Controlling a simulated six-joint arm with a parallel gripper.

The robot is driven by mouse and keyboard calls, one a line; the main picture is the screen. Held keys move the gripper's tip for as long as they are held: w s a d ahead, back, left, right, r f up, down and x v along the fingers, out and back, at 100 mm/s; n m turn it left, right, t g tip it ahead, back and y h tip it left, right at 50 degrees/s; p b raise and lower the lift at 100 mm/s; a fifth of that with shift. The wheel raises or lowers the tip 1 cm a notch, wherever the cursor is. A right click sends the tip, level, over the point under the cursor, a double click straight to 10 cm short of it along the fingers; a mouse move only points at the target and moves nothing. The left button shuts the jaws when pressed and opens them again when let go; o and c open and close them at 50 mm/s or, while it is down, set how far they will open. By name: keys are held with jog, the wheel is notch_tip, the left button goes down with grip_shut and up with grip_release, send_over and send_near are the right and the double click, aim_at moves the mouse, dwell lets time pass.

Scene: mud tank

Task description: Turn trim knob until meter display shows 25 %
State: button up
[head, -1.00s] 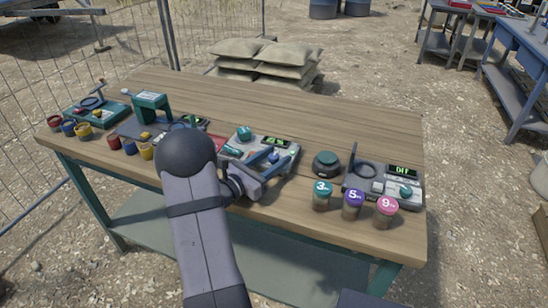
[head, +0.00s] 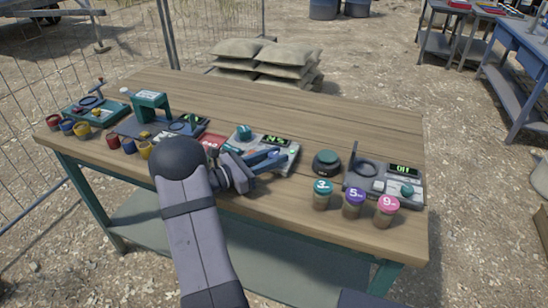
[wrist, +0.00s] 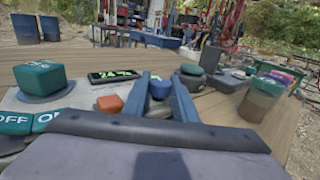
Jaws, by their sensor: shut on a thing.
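The grey meter unit (head: 264,143) stands at the middle of the bench. Its meter display (head: 277,140) is lit green; in the wrist view the display (wrist: 114,76) shows a number with a percent sign, perhaps 24, too blurred to be sure. My gripper (head: 276,158) reaches over the unit's front. In the wrist view its blue fingers (wrist: 160,93) stand either side of the small round blue trim knob (wrist: 160,86), shut on it. In the head view my gripper hides this knob.
In the wrist view a big green cube-topped knob (wrist: 42,78), an orange button (wrist: 109,104) and OFF/ON keys (wrist: 25,122) lie left of my fingers. Numbered jars (head: 353,203) and another unit (head: 392,186) stand right. The bench's back is clear.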

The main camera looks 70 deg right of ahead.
aim_at(269, 158)
jog(key=o, duration=1)
jog(key=shift+r, duration=0.1)
jog(key=shift+o, duration=0.2)
jog(key=shift+w, duration=0.15)
jog(key=shift+w+a, duration=0.15)
jog(key=shift+a, duration=0.05)
jog(key=v, duration=0.6)
jog(key=shift+p, duration=0.4)
jog(key=shift+w+a, duration=0.25)
jog(key=shift+a, duration=0.4)
